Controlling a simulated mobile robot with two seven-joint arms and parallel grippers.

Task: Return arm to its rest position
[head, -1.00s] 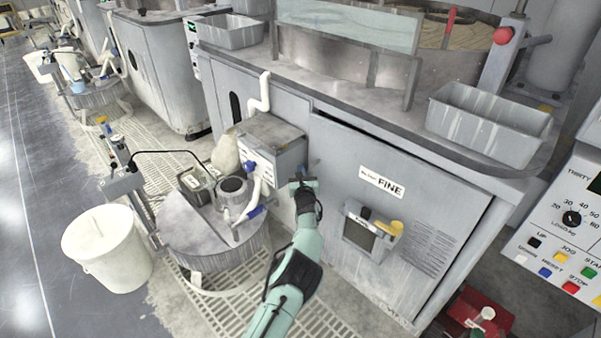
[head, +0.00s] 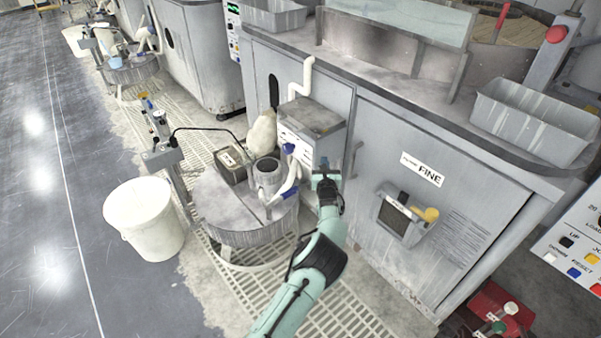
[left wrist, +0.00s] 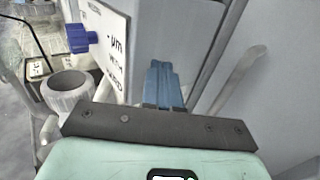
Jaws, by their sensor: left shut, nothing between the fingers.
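My left arm reaches up from the bottom of the head view, and its gripper (head: 326,172) is in front of the grey machine cabinet (head: 372,140), beside the small grey box with blue-handled valve. In the left wrist view the blue fingers (left wrist: 163,85) are together with nothing between them. They point toward the corner between the white-labelled box (left wrist: 103,45) and the cabinet front. I cannot tell whether the fingertips touch anything.
A round slurry tank (head: 235,215) stands left of my arm on a floor grating. A white bucket (head: 145,222) is further left. A display panel with yellow knob (head: 403,213) sticks out to the right. A red container (head: 497,310) stands bottom right. Open floor (head: 45,200) lies far left.

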